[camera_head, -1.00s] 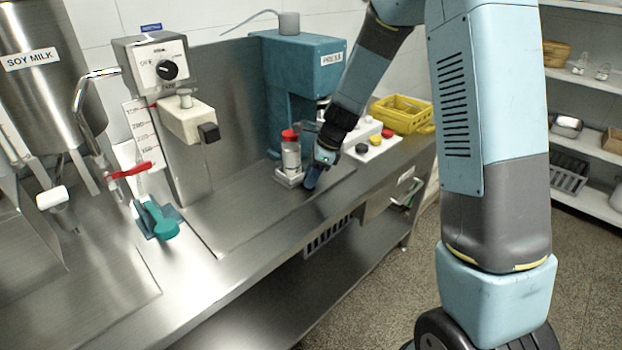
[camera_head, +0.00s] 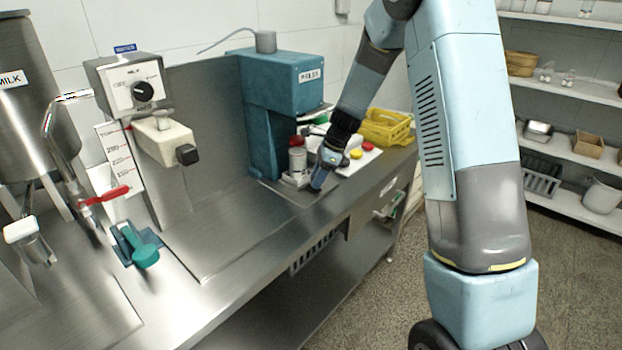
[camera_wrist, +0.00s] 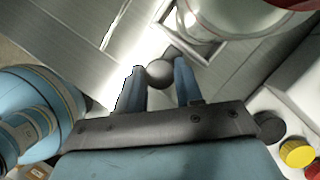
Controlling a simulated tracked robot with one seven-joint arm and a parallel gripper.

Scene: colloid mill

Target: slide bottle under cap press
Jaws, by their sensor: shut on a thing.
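The bottle (camera_head: 298,161), pale with a red cap (camera_head: 296,141), stands upright in a small light holder (camera_head: 295,180) on the bench. It is close in front of the blue cap press (camera_head: 292,75), below its overhanging head. Whether it is centred under the press head I cannot tell. My gripper (camera_head: 319,179) is low at the right front side of the holder. The bottle shows only partly at the top there (camera_wrist: 228,15).
A white button panel (camera_head: 357,158) and a yellow crate (camera_head: 385,127) lie right of the press. A dial machine (camera_head: 140,90) and a teal lever (camera_head: 140,248) stand to the left. The bench front between them is clear. Shelves (camera_head: 575,90) are at the far right.

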